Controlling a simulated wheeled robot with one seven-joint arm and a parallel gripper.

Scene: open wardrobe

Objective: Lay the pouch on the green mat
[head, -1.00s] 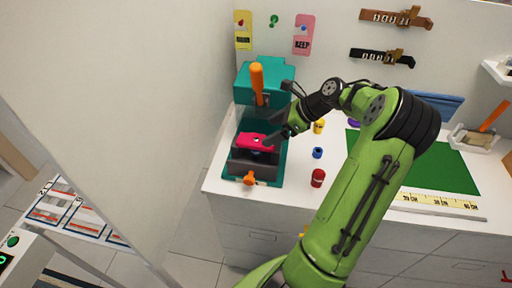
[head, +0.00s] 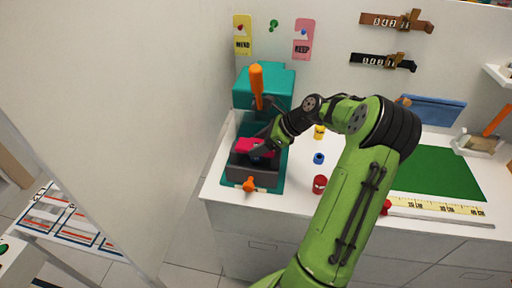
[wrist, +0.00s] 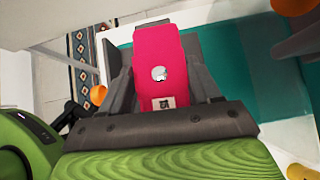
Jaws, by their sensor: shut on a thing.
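The pink pouch (head: 250,146) sits at the dark grey block of the teal press; whether it rests there or is just clear of it I cannot tell. In the wrist view the pouch (wrist: 158,62) shows a round metal snap and a small label. My gripper (head: 262,147) is shut on the pouch, with a grey finger on either side of it in the wrist view. The green mat (head: 440,172) lies flat on the white counter to the right, bare where visible, its left part hidden behind my arm.
The teal press (head: 263,85) has an upright orange lever (head: 257,85) close by my gripper. Yellow (head: 319,132), blue (head: 318,158) and red (head: 319,184) small items stand between press and mat. A ruler (head: 440,207) lies along the mat's front. A blue pouch (head: 436,109) is behind it.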

